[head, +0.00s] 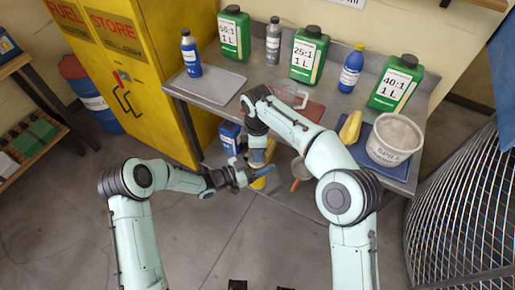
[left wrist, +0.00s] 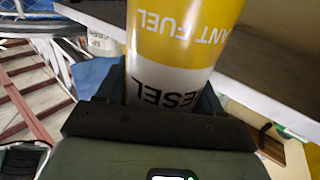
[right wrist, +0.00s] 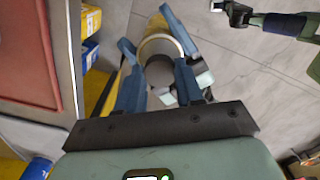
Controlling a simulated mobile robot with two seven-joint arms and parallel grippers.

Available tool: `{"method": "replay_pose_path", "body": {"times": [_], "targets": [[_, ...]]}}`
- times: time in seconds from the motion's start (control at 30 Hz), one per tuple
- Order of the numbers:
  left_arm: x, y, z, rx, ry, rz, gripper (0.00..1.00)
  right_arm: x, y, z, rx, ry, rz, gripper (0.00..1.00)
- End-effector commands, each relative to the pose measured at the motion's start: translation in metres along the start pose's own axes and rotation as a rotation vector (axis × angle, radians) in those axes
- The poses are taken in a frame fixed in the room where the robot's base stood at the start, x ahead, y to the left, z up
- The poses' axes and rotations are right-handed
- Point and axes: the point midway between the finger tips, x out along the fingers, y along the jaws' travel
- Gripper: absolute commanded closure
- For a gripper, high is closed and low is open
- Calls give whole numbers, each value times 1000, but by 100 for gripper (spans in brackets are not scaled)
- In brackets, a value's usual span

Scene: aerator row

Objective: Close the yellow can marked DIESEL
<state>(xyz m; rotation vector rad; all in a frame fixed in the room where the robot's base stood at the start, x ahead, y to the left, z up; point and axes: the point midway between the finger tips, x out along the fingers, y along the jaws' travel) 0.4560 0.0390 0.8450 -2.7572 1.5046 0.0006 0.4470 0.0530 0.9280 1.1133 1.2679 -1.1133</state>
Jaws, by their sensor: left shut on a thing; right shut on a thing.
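The yellow can (head: 259,184) shows below my two grippers in the head view, in front of the bench. In the left wrist view the can (left wrist: 182,40) fills the space between my left fingers, with "ESEL" and "ANT FUEL" upside down on its label. My left gripper (head: 259,175) is shut on it. My right gripper (right wrist: 157,82) is above, shut on a dark grey round cap (right wrist: 160,72). A pale round rim and yellow can wall (right wrist: 156,22) show just behind the cap. I cannot tell whether the cap touches the can.
The bench carries a grey tray (head: 213,84), several green jugs (head: 309,55), blue bottles (head: 191,53), a blue tray (head: 398,165) and a white bucket (head: 394,139). A yellow cabinet (head: 145,60) stands left. A mesh cage (head: 460,210) stands right. The floor in front is clear.

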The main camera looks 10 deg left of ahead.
Motion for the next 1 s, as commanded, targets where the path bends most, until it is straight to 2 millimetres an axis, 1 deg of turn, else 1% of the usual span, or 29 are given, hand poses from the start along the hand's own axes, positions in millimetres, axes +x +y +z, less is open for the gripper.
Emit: {"method": "replay_pose_path", "body": {"times": [0.03, 0.1, 0.4, 0.5, 0.6, 0.73, 0.77, 0.8, 0.83, 0.87, 1.0], "targets": [[0, 0, 0, 1, 1, 0, 100, -1, 0, 0, 116, -2, 2, 100], [0, 0, 0, 1, 1, 0, 100, -1, 0, 0, 286, -1, 3, 100], [0, 0, 0, 0, 1, 1, 100, 0, 0, -1, 1015, 1, 3, 100], [0, 0, 0, 0, 1, 1, 100, 0, 0, 0, 1230, 1, 2, 100], [0, 0, 0, 0, 1, 1, 100, 0, 0, 0, 1387, 1, 1, 100], [0, 0, 0, 0, 1, 1, 100, 1, 0, 0, 1373, 1, 0, 100], [0, 0, 0, 0, 1, 1, 100, 1, 0, 0, 1372, 1, 0, 60], [0, 0, 0, 0, 1, 1, 100, 1, 0, 0, 1372, 1, 0, 47], [0, 0, 0, 0, 1, 1, 100, 1, 0, 0, 1371, 1, 0, 38], [0, 0, 0, 0, 1, 1, 100, 1, 0, 0, 1371, 1, 0, 34], [0, 0, 0, 0, 1, 1, 100, 1, 0, 0, 1370, 1, 0, 34]]}}
